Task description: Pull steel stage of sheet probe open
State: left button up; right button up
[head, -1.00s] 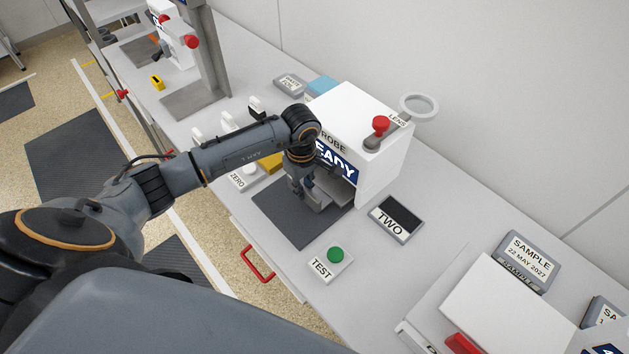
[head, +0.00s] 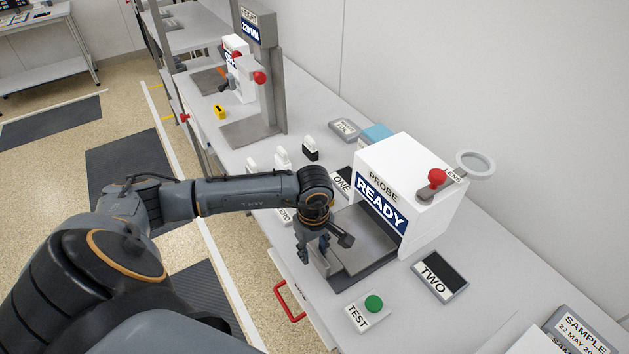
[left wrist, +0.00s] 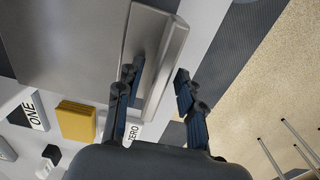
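The sheet probe (head: 428,180) is a white box with a READY screen. Its flat steel stage (head: 367,238) sticks out from the front over a dark mat. My left gripper (head: 315,248) points down at the stage's outer end. In the left wrist view the two fingers (left wrist: 158,80) stand apart on either side of the stage's raised front lip (left wrist: 166,62). Small gaps seem to show between fingertips and lip, so the gripper looks open around it. The fingertips' depth beside the lip is unclear. My right gripper is not in view.
A TEST box with a green button (head: 373,303) and a TWO tray (head: 440,275) sit near the stage. A ONE tray (head: 342,183) lies behind it. A red drawer handle (head: 288,301) is below the bench edge. Floor to the left is open.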

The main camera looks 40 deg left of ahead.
pick_arm(q)
jog(key=shift+r, duration=0.1)
notch_tip(320, 180, up, 12)
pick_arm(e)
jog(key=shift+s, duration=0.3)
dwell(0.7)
